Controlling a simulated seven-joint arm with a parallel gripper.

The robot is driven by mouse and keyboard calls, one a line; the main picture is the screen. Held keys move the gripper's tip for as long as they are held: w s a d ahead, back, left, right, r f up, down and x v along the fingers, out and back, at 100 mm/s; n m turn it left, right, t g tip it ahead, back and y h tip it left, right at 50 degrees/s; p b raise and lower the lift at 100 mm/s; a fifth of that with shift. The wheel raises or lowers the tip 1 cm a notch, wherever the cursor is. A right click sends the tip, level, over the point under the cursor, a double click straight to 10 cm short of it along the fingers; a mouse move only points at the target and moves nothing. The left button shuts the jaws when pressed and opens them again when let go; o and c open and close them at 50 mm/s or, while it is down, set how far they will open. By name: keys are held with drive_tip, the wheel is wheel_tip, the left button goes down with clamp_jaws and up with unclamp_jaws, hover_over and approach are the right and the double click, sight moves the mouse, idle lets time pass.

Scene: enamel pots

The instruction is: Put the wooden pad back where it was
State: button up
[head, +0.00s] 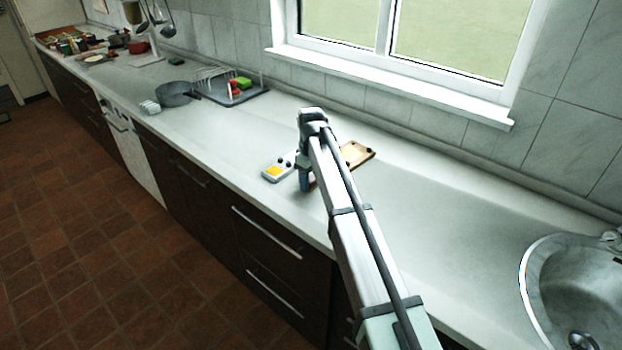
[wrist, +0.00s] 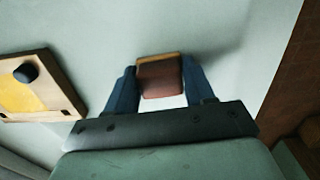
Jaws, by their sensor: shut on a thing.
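My gripper (head: 306,184) points down over the counter, between a white device and a wooden board. In the wrist view my gripper (wrist: 159,88) has its two blue fingers on either side of the small wooden pad (wrist: 160,77) and is shut on it. The pad has a reddish-brown face and a lighter wood edge. In the head view the pad is mostly hidden by the fingers and arm. I cannot tell whether it touches the counter.
The white device (head: 275,170) with a yellow panel lies just left of my gripper. The wooden board (head: 358,153) with dark knobs lies to the right, towards the wall. A dish rack (head: 240,93) and a pan (head: 175,93) stand farther left. The sink (head: 570,285) is at right.

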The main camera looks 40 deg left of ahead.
sight(311, 178)
drive_tip(key=o, duration=0.9)
drive_tip(key=shift+o, duration=0.2)
wheel_tip(311, 178, up, 12)
drive_tip(key=shift+r, duration=0.2)
drive_tip(key=shift+o, duration=0.3)
